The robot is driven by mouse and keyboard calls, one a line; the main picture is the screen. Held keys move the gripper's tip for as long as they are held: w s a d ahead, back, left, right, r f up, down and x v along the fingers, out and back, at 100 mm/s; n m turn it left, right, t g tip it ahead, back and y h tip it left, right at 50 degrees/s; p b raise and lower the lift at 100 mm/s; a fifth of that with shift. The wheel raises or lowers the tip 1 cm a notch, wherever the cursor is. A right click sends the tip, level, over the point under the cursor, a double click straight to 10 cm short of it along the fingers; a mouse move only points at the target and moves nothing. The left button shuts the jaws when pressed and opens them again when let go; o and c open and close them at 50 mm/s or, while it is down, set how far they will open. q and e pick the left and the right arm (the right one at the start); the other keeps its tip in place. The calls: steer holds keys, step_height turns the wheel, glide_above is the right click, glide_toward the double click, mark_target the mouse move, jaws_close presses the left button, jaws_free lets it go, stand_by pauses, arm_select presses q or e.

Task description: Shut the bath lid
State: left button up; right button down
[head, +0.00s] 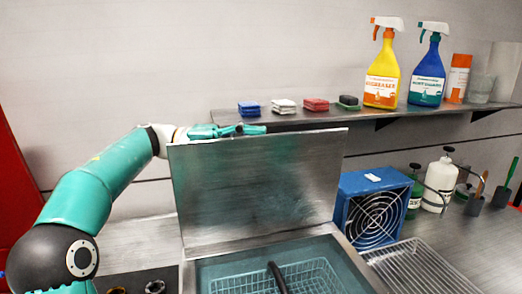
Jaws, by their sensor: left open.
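The bath lid (255,190) is a grey metal panel. It stands raised, nearly upright, at the back edge of the bath (215,268). The bath is open, and a wire basket (310,275) with a dark handle sits in it. My left arm comes in from the left, and my left gripper (245,129) is at the lid's top edge, near its left half. The gripper is open; part of it is hidden behind the lid, and I cannot tell whether it touches. My right gripper is not in view.
A blue fan box (375,208) stands close right of the lid. A wire rack (425,268) lies in front of it. A wall shelf (300,119) above holds spray bottles (382,75) and coloured blocks. Pump bottles (438,183) stand at the right.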

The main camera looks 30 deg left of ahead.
arm_select(q)
steer(key=shift+x, duration=0.8)
steer(key=shift+c, duration=0.3)
steer(key=shift+f, duration=0.1)
jaws_close()
